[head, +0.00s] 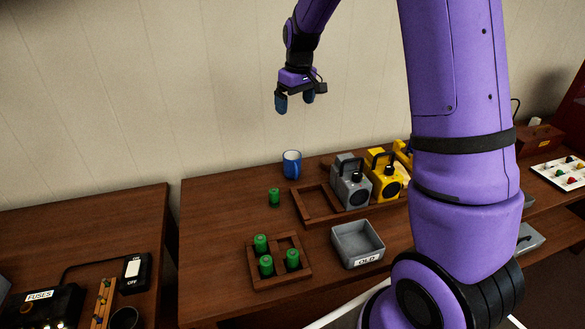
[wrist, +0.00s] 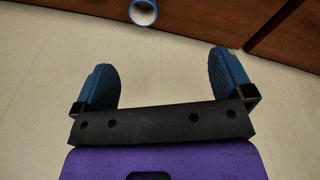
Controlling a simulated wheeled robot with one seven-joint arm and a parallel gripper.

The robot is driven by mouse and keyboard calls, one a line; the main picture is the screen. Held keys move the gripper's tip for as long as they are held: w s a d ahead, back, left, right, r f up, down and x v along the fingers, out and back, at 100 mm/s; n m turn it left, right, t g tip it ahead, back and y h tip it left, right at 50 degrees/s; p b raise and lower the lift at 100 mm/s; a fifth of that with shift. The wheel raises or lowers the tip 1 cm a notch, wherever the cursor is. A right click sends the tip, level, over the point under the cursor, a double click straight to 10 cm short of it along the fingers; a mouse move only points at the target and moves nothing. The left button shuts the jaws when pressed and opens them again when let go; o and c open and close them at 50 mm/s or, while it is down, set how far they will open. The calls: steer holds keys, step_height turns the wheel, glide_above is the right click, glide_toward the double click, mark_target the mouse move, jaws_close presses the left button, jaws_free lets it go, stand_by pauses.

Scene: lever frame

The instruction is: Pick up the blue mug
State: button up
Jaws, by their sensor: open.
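The blue mug (head: 292,165) stands upright near the back edge of the middle wooden table, in the head view. Its handle shows on its left side and its inside looks pale. In the wrist view the mug (wrist: 143,13) is at the top edge, partly cut off, with its round opening showing. My gripper (head: 294,103) hangs in the air well above the mug, apart from it, with its fingers pointing down. In the wrist view my gripper (wrist: 166,76) has its two blue fingers wide apart with nothing between them.
A green cylinder (head: 274,197) stands in front of the mug. A wooden tray (head: 270,282) holds several green cylinders. A grey lantern-like box (head: 350,183) and a yellow one (head: 383,176) stand right of the mug. A grey bin (head: 357,244) marked OLD sits in front. The wall is close behind.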

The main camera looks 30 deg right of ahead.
steer(key=n+g, duration=0.1)
glide_toward(293, 161)
steer(key=w+d+f, duration=0.1)
steer(key=w+d, duration=0.1)
steer(key=w, duration=0.1)
steer(key=shift+s+a+f, duration=0.1)
steer(key=shift+a+f, duration=0.05)
steer(key=shift+f, duration=2.55)
steer(key=shift+a+f, duration=0.2)
steer(key=shift+f, duration=2.55)
steer(key=c, duration=1.1)
